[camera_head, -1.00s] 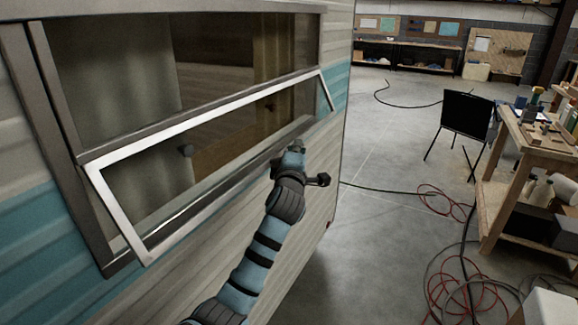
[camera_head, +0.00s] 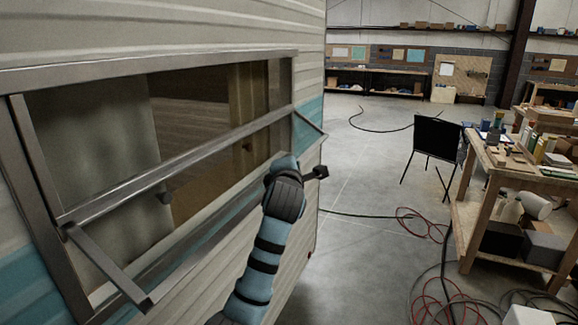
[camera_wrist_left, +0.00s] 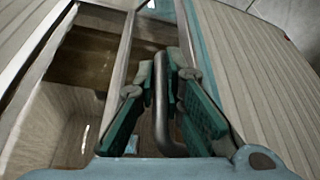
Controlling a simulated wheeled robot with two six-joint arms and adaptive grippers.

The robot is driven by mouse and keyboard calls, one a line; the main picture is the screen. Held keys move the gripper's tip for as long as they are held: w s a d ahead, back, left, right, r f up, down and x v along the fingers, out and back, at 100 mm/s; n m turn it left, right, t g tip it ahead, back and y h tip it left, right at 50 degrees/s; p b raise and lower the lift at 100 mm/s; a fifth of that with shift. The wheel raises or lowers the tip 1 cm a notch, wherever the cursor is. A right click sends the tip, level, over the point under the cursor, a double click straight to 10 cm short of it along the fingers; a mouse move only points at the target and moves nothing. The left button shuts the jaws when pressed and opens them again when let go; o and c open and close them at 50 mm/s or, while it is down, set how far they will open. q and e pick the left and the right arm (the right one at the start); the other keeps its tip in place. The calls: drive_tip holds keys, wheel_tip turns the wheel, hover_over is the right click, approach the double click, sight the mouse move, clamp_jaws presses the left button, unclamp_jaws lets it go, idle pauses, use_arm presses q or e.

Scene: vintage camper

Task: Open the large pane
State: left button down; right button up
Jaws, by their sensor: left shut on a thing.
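The large pane (camera_head: 110,268) is a metal-framed window pane on the camper wall, in the head view. It is tilted outward at the bottom, with a gap between its lower edge and the window frame (camera_head: 38,185). My left arm reaches up from the bottom of the head view to the pane's lower right part; its wrist hides the fingers there. In the left wrist view my left gripper (camera_wrist_left: 163,78) has its green fingers shut on a bent metal handle (camera_wrist_left: 163,125). My right gripper is in neither view.
The camper's ribbed cream and teal wall (camera_head: 305,120) surrounds the window. Open concrete floor lies to the right, with hoses and cables (camera_head: 445,290) on it. A black board on legs (camera_head: 437,138) and a cluttered wooden workbench (camera_head: 505,165) stand further right.

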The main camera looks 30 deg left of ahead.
use_arm(q)
drive_tip(key=shift+r, duration=0.1)
drive_tip(key=c, duration=1.7)
unclamp_jaws()
drive_tip(key=shift+a, duration=0.1)
drive_tip(key=v, duration=1.2)
